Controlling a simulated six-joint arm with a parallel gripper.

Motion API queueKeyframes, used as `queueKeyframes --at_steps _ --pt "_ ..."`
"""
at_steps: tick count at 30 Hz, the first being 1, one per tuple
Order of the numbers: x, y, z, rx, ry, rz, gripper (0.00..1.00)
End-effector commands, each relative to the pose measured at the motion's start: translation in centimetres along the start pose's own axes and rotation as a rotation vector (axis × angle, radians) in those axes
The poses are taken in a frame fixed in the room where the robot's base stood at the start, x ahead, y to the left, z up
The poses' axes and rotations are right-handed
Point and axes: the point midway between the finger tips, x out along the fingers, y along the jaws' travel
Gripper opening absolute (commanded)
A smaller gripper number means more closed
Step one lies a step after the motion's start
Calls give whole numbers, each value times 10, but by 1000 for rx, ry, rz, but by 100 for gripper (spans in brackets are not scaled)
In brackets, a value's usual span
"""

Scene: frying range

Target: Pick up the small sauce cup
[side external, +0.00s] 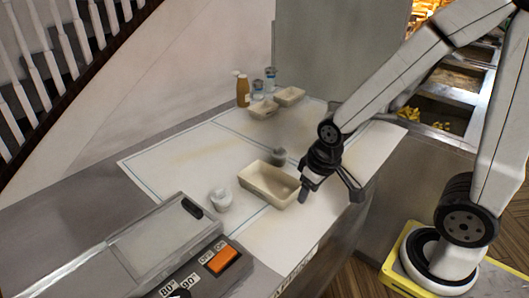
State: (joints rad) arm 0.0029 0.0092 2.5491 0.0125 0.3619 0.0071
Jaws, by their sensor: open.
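I cannot tell for sure which one is the sauce cup. My gripper (331,191) is open and empty, its fingers spread, at the right end of the tray near the counter's right edge. It is apart from both small items. One finger shows in front of the tray's right end.
The cream tray (262,190) lies between the white cup and my gripper. Two smaller cream trays (264,109) (290,96), an amber bottle (243,91) and clear bottles (270,78) stand at the back. A machine with an orange switch (224,261) is at the front. The left-middle surface is clear.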

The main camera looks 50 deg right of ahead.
Motion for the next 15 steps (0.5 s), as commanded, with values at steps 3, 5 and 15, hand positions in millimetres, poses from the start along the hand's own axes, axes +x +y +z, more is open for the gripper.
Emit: queueKeyframes --at_steps 3,5,15 --pt "3 1 -5 63 -34 -10 57" --pt "6 1 -8 115 -61 -20 57" --pt "28 -8 -45 594 -323 -143 57"
